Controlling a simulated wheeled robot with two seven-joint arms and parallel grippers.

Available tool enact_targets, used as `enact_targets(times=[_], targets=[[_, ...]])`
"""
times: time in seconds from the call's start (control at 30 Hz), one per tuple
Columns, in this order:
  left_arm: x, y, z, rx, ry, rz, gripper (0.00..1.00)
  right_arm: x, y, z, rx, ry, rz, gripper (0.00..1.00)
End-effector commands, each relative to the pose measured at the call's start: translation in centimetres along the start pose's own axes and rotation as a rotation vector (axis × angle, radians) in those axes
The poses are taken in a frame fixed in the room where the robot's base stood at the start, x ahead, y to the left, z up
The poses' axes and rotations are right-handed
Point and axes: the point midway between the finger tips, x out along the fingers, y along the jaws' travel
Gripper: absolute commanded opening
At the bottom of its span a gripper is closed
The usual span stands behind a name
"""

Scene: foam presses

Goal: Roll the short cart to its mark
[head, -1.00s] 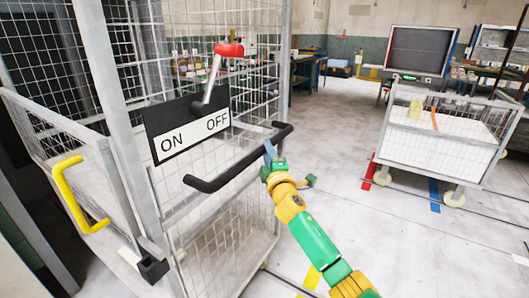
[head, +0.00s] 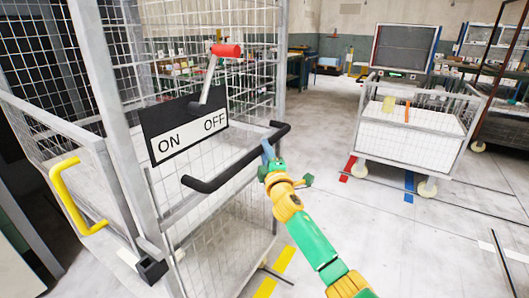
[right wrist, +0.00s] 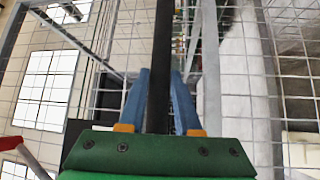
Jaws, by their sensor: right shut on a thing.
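My right gripper (head: 268,158) is shut on the black handle bar (head: 225,170) of a grey wire-mesh cage cart (head: 262,222). In the right wrist view the dark bar (right wrist: 161,65) runs between its two blue fingers (right wrist: 160,105). The pictures do not name which cart is the short one. A yellow floor stripe (head: 275,271) lies beside the cage cart's lower right corner. My left gripper is out of view.
An ON/OFF plate (head: 187,135) with a red-knobbed lever (head: 226,50) is in front of the cage mesh. A yellow handle (head: 70,197) is on a mesh panel at the left. Dark rails (head: 507,275) lie on the floor at right. The middle floor is clear.

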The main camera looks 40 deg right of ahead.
Motion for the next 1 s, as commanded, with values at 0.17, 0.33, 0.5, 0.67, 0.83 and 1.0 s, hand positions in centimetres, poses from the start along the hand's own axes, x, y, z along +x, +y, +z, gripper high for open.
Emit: enact_targets(times=[0.17,0.33,0.5,0.67,0.83,1.0], targets=[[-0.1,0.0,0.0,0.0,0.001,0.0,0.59,0.2,1.0,0.2,-0.002,-0.004,0.019,0.0],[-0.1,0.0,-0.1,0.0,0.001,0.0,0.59,0.2,1.0,0.2,-0.002,-0.004,0.02,0.0],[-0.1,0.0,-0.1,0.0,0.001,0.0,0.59,0.2,1.0,0.2,-0.001,-0.004,0.019,0.46],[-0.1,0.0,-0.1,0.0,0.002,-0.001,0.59,0.1,0.7,0.2,-0.001,-0.003,0.014,0.62],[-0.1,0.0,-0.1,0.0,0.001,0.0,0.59,0.0,0.5,0.1,0.0,-0.001,0.009,0.62],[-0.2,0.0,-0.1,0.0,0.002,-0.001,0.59,-1.7,0.4,0.2,-0.002,-0.002,0.009,0.62]])
